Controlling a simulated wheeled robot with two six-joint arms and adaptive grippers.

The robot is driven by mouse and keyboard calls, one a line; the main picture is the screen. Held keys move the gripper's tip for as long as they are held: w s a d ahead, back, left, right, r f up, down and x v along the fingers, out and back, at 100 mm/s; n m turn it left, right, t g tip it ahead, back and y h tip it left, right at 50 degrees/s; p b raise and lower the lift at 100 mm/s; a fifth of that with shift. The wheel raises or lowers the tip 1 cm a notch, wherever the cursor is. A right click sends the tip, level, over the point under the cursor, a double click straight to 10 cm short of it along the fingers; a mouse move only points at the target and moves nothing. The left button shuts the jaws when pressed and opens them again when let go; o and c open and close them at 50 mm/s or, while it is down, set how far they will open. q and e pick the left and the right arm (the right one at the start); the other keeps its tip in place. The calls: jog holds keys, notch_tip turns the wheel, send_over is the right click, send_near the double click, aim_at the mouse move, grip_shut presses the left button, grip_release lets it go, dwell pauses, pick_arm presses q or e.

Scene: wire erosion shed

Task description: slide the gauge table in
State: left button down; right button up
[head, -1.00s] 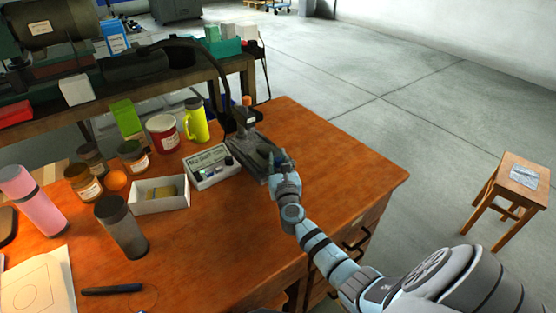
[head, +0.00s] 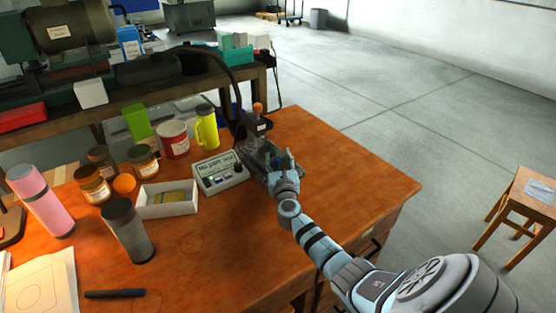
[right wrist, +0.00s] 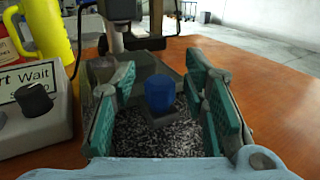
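The gauge stand (head: 257,128), dark grey with an orange knob on top, stands near the far edge of the wooden desk. Its low grey base reaches toward my right gripper (head: 284,165). In the right wrist view a blue knob (right wrist: 160,93) on a small dark block sits between the teal finger pads of my right gripper (right wrist: 162,85). The fingers are open, one on each side, with visible gaps to the knob. Below the knob lies a speckled grey surface (right wrist: 150,140); I cannot tell whether it is the sliding table or the base. My left gripper is not in view.
A meter box (head: 220,172) with a dial stands just left of the stand. The desk (head: 350,170) right of the arm is clear.

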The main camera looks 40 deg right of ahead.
jog(key=v, duration=1.2)
